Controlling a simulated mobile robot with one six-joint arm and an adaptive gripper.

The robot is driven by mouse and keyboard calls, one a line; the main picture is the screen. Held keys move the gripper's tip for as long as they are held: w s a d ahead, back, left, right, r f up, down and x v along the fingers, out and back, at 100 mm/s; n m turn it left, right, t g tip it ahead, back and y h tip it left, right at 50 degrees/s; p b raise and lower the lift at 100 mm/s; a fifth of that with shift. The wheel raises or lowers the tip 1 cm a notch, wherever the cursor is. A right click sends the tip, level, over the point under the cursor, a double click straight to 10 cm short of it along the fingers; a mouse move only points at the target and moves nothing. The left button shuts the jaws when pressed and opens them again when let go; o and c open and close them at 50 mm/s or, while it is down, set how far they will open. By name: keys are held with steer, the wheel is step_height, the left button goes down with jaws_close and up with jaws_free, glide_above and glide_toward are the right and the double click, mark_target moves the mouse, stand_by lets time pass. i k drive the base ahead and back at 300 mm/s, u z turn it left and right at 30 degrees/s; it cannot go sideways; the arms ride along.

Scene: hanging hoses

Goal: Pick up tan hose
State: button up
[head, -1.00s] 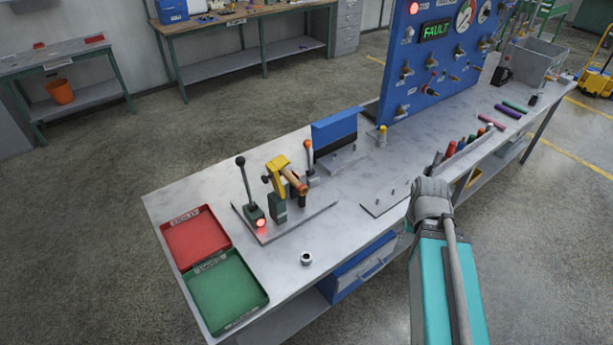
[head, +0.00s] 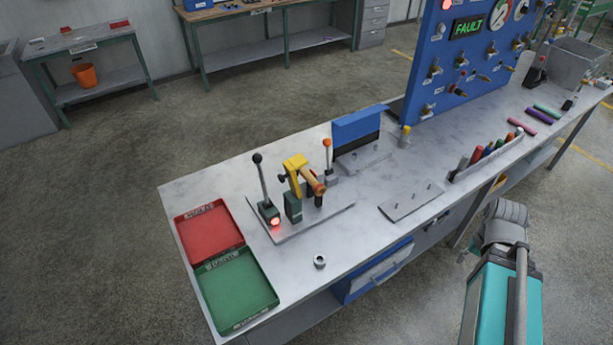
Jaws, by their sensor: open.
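A short tan cylinder (head: 314,183), which looks like the tan hose, sits in a yellow clamp fixture (head: 296,170) on a grey base plate on the bench. It slants, and its near end points to the lower right. Part of it is hidden by the yellow clamp. My arm, teal with a grey joint, is at the lower right, beyond the bench's front edge and well apart from the fixture. My gripper's fingers do not show clearly; they seem hidden behind the arm.
Levers (head: 263,185) with dark and orange knobs flank the clamp. A red tray (head: 209,232) and a green tray (head: 237,290) lie at the left end. A metal nut (head: 320,262) lies in front. A blue panel (head: 462,60) reading FAULT stands behind; a rack of coloured pieces (head: 484,155) is at right.

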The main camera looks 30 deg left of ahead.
mark_target(310, 179)
steer(key=u, duration=0.1)
steer(key=k, duration=1.05)
steer(key=u, duration=1.2)
steer(key=i, duration=1.05)
